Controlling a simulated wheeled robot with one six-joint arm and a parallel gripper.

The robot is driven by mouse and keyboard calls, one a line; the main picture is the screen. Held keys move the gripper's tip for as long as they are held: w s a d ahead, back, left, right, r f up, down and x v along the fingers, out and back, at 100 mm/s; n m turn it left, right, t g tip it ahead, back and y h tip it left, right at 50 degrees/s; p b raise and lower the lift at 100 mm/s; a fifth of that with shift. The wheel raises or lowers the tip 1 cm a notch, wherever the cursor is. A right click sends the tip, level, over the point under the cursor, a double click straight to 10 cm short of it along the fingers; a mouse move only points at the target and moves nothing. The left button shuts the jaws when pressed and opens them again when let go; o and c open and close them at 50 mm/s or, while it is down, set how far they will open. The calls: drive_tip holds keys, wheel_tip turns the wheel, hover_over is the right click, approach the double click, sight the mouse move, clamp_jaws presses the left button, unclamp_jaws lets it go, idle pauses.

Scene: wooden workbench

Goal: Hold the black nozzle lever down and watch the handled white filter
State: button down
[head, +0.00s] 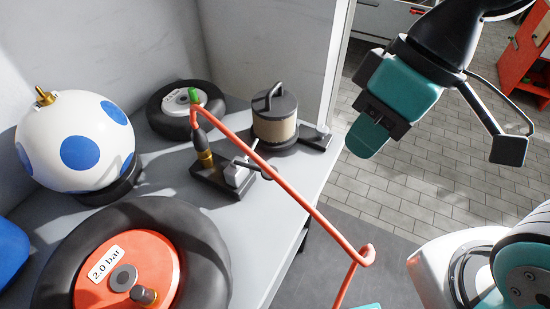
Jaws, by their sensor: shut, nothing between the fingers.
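The handled filter (275,128) stands upright at the back right of the bench. It has a tan, pale body, a dark lid and base, and a dark looped handle on top. A black nozzle (198,136) with a brass-coloured collar stands upright on a dark base in front and left of the filter. An orange-red hose runs by it, and I cannot clearly tell its lever from the other black parts. My teal and black gripper (369,138) is shut and empty, in the air right of the filter, well apart from it and the nozzle.
A white ball with blue spots (62,140) sits on a black ring at left. A large tyre with a red hub marked 2.0 bar (125,272) lies in front; a smaller tyre (170,120) lies behind. The orange-red hose (310,205) crosses the bench's right edge.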

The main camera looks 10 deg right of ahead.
drive_tip(key=w+a+r+n+h+p, duration=0.15)
drive_tip(key=w+a+n+p, duration=0.4)
drive_tip(key=n, duration=0.55)
drive_tip(key=n+h+p, duration=0.2)
drive_tip(key=n+h, duration=0.1)
drive_tip(key=n, duration=0.6)
hover_over(271, 172)
wheel_tip(271, 172, down, 2)
drive_tip(key=shift+d+f+n+y, duration=0.1)
drive_tip(key=shift+f+n+y, duration=0.1)
drive_tip(key=shift+n+y, duration=0.1)
drive_tip(key=shift+f, duration=0.1)
wheel_tip(271, 172, down, 14)
drive_tip(key=shift+r+p, duration=0.1)
drive_tip(key=shift+p, duration=1)
